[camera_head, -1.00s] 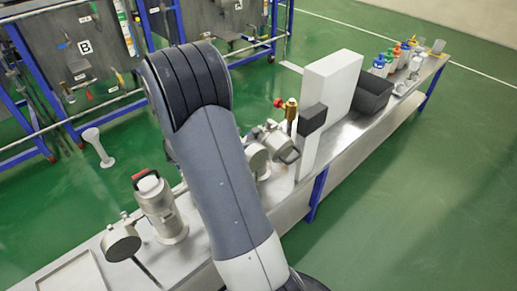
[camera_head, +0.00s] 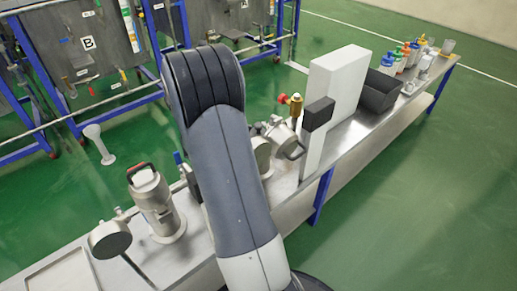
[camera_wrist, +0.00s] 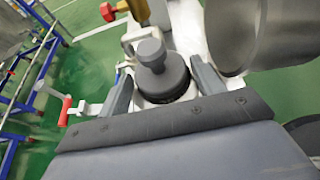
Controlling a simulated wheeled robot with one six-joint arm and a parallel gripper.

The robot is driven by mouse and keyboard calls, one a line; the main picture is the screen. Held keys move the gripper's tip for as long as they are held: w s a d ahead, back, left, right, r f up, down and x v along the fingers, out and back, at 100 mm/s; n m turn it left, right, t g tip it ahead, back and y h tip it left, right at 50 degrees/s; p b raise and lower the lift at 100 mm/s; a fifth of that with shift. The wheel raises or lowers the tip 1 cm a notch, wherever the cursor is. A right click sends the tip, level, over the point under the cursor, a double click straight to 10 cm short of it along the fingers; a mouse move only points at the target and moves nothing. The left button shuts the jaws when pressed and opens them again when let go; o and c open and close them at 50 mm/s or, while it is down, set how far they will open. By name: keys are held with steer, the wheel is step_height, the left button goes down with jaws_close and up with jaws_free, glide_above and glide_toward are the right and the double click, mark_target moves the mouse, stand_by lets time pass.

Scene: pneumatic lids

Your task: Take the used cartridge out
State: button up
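In the wrist view a grey knob (camera_wrist: 151,52) stands on a dark round body (camera_wrist: 165,82), which looks like the top of the used cartridge; its lower part is hidden. My gripper (camera_wrist: 163,86) is open, one finger on each side of this dark body, with a visible gap at least on the left. I cannot tell whether the right finger touches it. A large round metal lid or cover (camera_wrist: 243,30) is close at the right. In the head view my arm hides the gripper and the knob.
A metal canister (camera_head: 160,213) with a red-and-black handle and a round disc (camera_head: 110,238) stand left on the bench. A brass valve with a red knob (camera_head: 283,98), a tilted lid (camera_head: 283,137), a white box (camera_head: 338,80) and a dark bin (camera_head: 380,92) are to the right.

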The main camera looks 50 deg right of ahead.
steer(key=c, duration=1.2)
steer(key=shift+c, duration=0.5)
steer(key=shift+r, duration=0.1)
